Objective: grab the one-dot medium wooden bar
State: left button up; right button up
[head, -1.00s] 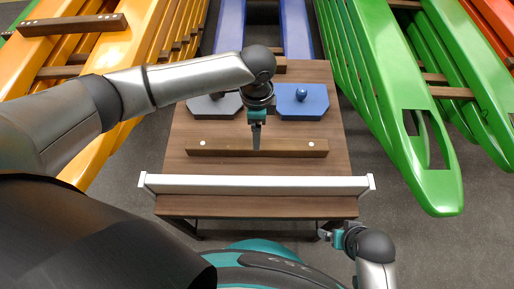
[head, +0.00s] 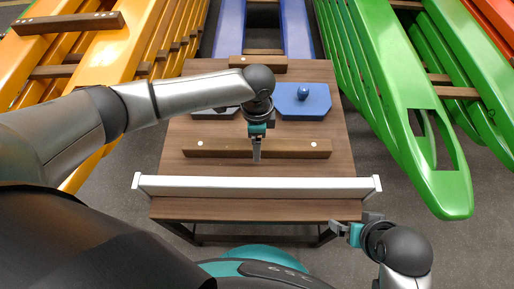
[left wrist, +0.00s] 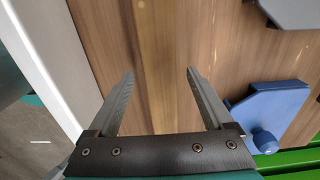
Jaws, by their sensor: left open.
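A long brown wooden bar (head: 290,148) lies across the middle of the table, with one pale dot near each end in the head view. A shorter wooden bar (head: 258,64) lies at the table's back edge; its dots are too small to tell. My left gripper (head: 257,157) points down over the middle of the long bar and hides part of it. In the left wrist view my left gripper (left wrist: 160,90) is open, its fingers apart with wood between them and nothing held. My right gripper (head: 350,229) is off the table's front right corner, its jaw state unclear.
A blue block with a ball knob (head: 303,100) stands behind the long bar, and a grey block (head: 205,107) is partly hidden by my left arm. A white rail (head: 255,187) runs along the front. Yellow (head: 35,75) and green (head: 405,120) structures flank the table.

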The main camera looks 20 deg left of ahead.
pick_arm(q)
grip_shut()
dwell(0.8)
